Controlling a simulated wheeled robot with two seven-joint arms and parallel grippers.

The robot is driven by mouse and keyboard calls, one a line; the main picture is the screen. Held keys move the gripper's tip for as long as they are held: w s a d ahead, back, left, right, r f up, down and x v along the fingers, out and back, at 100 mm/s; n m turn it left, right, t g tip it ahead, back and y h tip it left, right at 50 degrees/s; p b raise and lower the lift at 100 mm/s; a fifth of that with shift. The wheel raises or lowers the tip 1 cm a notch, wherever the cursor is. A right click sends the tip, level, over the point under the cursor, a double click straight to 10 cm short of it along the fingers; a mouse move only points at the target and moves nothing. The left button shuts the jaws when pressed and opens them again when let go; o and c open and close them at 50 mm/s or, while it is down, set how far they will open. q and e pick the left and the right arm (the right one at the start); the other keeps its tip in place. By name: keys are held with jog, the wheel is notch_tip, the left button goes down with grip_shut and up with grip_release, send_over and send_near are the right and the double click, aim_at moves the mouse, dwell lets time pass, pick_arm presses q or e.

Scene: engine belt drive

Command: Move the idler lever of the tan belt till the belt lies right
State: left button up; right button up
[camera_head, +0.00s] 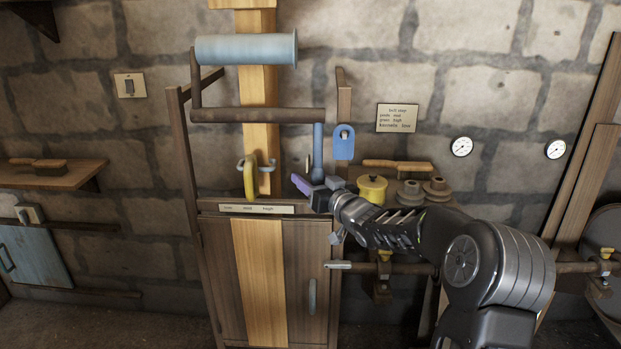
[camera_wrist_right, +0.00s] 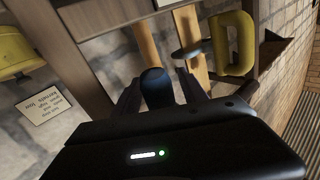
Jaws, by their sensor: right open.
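The tan belt (camera_head: 261,140) runs upright past the pale blue drum (camera_head: 246,49) and the brown bar; a tan strip (camera_head: 259,280) continues in line down the cabinet front. A grey-blue fork-like piece (camera_head: 269,165) and a yellow handle-like part (camera_head: 250,180) sit at the belt. A blue rod (camera_head: 318,150) hangs right of the belt and looks like a lever. My right gripper (camera_head: 318,188) is open at its lower end. In the right wrist view a dark blue rounded knob (camera_wrist_right: 156,87) lies between the fingers; contact cannot be told. My left gripper is out of view.
A small label plate (camera_head: 257,209) tops the cabinet (camera_head: 305,260). To the right, a shelf bears a yellow pot (camera_head: 372,188), grey spools (camera_head: 411,192) and a brush (camera_head: 398,164). A blue plate (camera_head: 344,145) hangs close right of the rod. A placard (camera_head: 397,118) is on the wall.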

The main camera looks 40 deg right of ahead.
grip_shut()
dwell(0.6)
dwell(0.9)
